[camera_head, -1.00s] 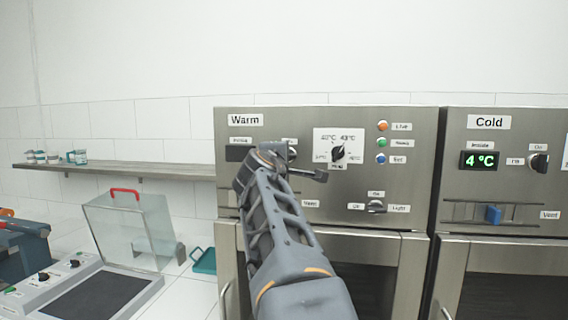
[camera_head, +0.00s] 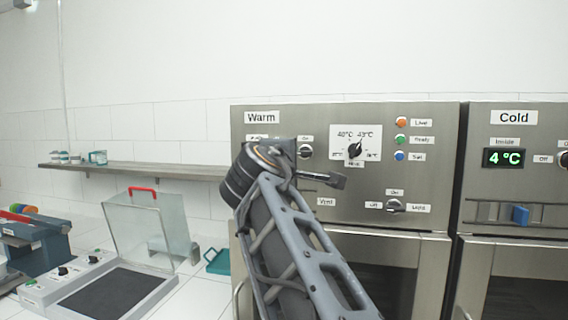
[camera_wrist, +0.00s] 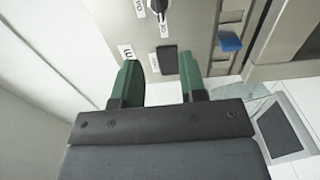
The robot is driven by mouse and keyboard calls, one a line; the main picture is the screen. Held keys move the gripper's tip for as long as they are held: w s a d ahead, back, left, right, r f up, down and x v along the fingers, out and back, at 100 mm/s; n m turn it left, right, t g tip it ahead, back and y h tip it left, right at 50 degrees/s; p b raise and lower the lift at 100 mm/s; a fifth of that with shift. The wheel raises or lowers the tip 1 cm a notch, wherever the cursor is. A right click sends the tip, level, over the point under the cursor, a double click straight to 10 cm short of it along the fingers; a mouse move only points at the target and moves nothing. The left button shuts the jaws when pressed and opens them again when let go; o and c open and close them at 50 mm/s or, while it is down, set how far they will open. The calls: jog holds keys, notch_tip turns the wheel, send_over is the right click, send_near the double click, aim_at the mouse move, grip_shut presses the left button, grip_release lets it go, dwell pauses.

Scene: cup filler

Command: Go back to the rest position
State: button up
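My gripper (camera_wrist: 158,58) shows in the wrist view as two green fingers with a clear gap between them. It is open, and nothing is held between the fingers. Behind the fingers lies a steel panel with a black knob (camera_wrist: 160,6), a dark square and a blue slider (camera_wrist: 229,42). In the head view my arm rises in front of the Warm cabinet (camera_head: 285,125) and hides part of its front. I cannot make out the fingers in the head view.
The Cold cabinet (camera_head: 545,150) stands at the right, its display reading 4 °C. At the left are a wall shelf (camera_head: 130,168) with small containers, a glass-covered device (camera_head: 192,225) with a red handle, and a teal tray (camera_head: 218,262). White floor or counter tiles lie between.

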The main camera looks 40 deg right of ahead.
dwell(0.3)
jog(key=w+a+f+m+g+y, duration=0.1)
jog(key=a+f+m+y, duration=0.15)
jog(key=f, duration=0.45)
jog(key=w+a+f+m+y, duration=0.1)
jog(key=f+y, duration=0.2)
jog(key=f, duration=0.5)
jog(key=w+a+f+m+g+y, duration=0.1)
jog(key=w+a+f+m+y, duration=0.1)
jog(key=f, duration=0.5)
jog(key=s+a+f+g+y, duration=0.2)
jog(key=s+a+f+y, duration=0.1)
jog(key=a+f, duration=0.5)
jog(key=s+a+f+m+g+y, duration=0.1)
jog(key=s+a+f+y, duration=0.3)
jog(key=a+f, duration=0.4)
notch_tip(320, 180, down, 5)
jog(key=shift+s+a+r+g+y, duration=0.2)
jog(key=shift+g+y, duration=0.15)
jog(key=shift+g, duration=0.05)
